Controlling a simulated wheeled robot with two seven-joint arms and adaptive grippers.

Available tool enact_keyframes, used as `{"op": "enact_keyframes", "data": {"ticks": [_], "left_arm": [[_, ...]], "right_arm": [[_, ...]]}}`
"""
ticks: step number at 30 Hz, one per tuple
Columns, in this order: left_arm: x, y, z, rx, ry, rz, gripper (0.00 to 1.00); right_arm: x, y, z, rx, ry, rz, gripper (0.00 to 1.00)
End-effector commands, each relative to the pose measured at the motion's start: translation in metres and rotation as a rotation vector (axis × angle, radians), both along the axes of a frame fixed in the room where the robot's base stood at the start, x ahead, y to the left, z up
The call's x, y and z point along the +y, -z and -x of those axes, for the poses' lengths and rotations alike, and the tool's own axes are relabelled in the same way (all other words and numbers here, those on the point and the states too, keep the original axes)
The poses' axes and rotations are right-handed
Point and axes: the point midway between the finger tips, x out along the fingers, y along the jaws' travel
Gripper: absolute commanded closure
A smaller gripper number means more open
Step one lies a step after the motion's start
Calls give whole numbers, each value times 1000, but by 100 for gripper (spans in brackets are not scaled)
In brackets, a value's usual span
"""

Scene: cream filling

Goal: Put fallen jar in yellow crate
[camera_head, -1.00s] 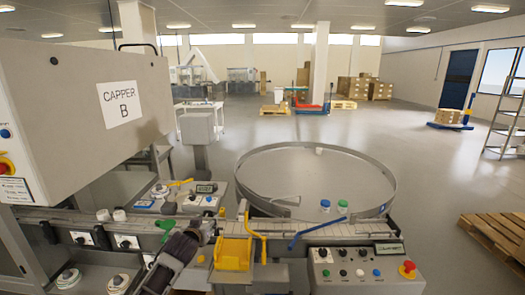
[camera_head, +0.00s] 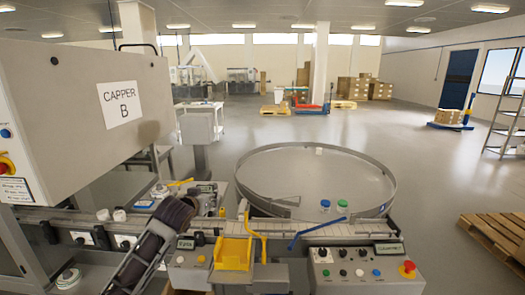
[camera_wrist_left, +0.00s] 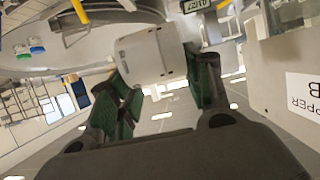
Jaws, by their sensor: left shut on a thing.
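My left gripper shows in the left wrist view (camera_wrist_left: 158,68), its two dark fingers shut on a white jar (camera_wrist_left: 146,54). In the head view my left wrist (camera_head: 172,216) is raised over the conveyor line, left of the yellow crate. There the fingers and the held jar are hidden behind the wrist. The yellow crate (camera_head: 232,254) hangs at the front edge of the line, and its inside is too small to make out. My right gripper is not in view.
A yellow bent rail (camera_head: 257,232) rises beside the crate. White jars (camera_head: 111,215) stand on the conveyor at left. The capper machine (camera_head: 80,100) fills the upper left.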

Motion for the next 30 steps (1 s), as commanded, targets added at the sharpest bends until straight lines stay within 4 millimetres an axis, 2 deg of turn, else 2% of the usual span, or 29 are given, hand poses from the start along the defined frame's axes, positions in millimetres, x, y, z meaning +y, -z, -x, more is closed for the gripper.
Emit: {"op": "enact_keyframes", "data": {"ticks": [1,4,13,22,30], "left_arm": [[0,-10,2,-4,2,-1,76],[-1,-24,9,-2,4,-1,76],[-3,-37,33,0,3,-1,76],[0,-23,59,2,-7,1,76],[4,3,82,3,-22,0,76]], "right_arm": [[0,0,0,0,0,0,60],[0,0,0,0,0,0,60],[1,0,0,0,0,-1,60],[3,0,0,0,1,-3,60],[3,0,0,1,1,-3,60]]}}
